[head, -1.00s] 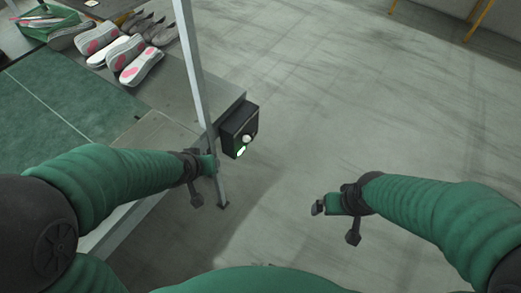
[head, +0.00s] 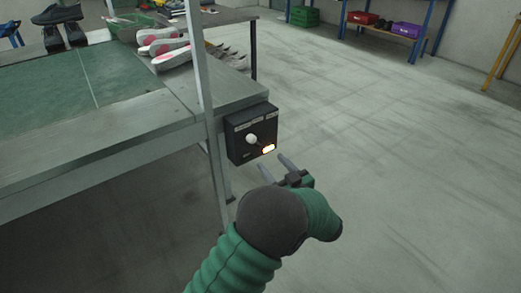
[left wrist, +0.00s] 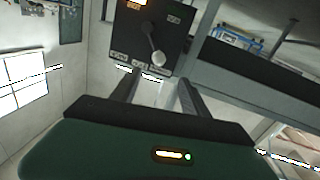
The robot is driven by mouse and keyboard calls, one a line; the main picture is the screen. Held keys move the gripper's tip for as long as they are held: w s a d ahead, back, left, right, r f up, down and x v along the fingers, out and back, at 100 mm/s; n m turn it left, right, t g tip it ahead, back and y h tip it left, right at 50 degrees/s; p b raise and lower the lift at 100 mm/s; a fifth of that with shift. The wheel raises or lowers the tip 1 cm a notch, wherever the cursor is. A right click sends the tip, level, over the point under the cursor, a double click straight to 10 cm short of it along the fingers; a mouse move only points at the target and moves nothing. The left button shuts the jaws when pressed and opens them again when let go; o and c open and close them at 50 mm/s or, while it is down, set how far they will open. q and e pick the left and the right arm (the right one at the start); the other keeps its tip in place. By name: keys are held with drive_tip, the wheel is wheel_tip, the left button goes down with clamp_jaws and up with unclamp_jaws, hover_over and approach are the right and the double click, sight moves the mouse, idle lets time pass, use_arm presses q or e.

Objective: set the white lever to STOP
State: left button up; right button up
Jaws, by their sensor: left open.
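The white lever (head: 250,139) is a round white knob on a stalk on the front of a black control box (head: 236,151). In the left wrist view the knob (left wrist: 158,59) hangs at the end of its slanted stalk, near one edge of the box (left wrist: 140,35). An orange lamp (head: 268,149) glows at the box's lower right. The small labels are too blurred to read. My left gripper (head: 273,162) is open and empty, just below and right of the box, with its fingers pointing toward it and apart from the knob. My right gripper is out of view.
The box hangs at the corner of a metal line table (head: 150,104) with a green mat, beside an upright post (head: 198,65). Shoes (head: 165,45) stand at the back. The floor to the right is clear up to a shelf with coloured crates (head: 408,30).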

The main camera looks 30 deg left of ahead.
sight(254, 141)
use_arm(q)
drive_tip(key=b+x, duration=0.5)
drive_tip(key=x, duration=0.7)
drive_tip(key=shift+w+a+f, duration=0.15)
drive_tip(key=shift+w+a, duration=0.1)
drive_tip(key=shift+w, duration=0.1)
drive_tip(key=shift+a, duration=0.35)
drive_tip(key=shift+d, duration=0.1)
drive_tip(key=shift+c, duration=0.3)
drive_tip(key=shift+c, duration=1.3)
clamp_jaws()
